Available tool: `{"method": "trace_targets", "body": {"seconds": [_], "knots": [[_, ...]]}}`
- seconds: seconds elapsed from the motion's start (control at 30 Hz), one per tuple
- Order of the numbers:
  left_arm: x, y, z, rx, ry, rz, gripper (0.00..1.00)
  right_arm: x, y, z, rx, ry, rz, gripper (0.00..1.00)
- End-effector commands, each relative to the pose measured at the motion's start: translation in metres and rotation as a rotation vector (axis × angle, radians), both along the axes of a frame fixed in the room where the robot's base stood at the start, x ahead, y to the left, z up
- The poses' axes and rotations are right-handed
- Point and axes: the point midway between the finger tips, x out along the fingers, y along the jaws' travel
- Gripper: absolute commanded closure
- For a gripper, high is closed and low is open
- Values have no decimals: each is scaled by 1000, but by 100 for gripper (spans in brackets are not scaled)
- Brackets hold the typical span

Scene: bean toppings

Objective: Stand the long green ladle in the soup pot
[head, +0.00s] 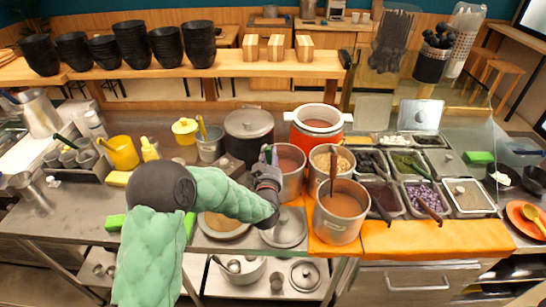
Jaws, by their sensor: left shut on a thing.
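My left arm, in a green padded sleeve, reaches in from the lower left of the head view. My left gripper (268,172) is shut on the green ladle (268,154), of which only a short green piece shows at the fingers. The rest of the ladle is hidden. The gripper is at the left side of a steel pot of brown soup (289,158) and overlaps its rim in the picture. I cannot tell whether the ladle is inside that pot. A larger pot of brown soup (338,226) stands in front to the right, with a brown-handled ladle in it. My right gripper is out of view.
A pot of beans (332,158), an orange pot (318,122) and a dark lidded pot (249,132) stand close around. Topping trays (470,197) with several utensils lie to the right. Lids (285,232) lie in front. Black bowls (131,44) line the back shelf.

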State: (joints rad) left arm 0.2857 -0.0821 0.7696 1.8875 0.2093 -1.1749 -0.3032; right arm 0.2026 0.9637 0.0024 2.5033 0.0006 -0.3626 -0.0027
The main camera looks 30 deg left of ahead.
Motion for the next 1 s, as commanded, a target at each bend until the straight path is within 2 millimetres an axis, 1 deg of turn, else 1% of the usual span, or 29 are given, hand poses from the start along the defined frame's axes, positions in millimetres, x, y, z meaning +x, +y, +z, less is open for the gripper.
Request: {"method": "trace_targets", "body": {"seconds": [0.2, 0.43, 0.47, 0.5, 0.53, 0.57, 0.87, 1.0], "knots": [[-4, 0, -1, 0, -1, 0, 100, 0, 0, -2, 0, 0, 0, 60], [-5, 0, -1, 1, -2, -1, 100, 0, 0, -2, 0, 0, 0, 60], [-5, 0, -1, 1, -2, -1, 60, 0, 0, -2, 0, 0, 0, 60], [-5, 0, -1, 1, -2, -1, 49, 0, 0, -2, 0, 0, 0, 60], [-5, 0, -1, 1, -2, -1, 40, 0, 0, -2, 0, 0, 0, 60], [-5, 0, -1, 1, -2, -1, 36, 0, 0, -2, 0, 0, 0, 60], [-5, 0, -1, 0, 1, -1, 36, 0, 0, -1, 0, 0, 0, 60], [-7, 0, 9, 1, -1, -1, 36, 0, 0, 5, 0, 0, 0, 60]]}}
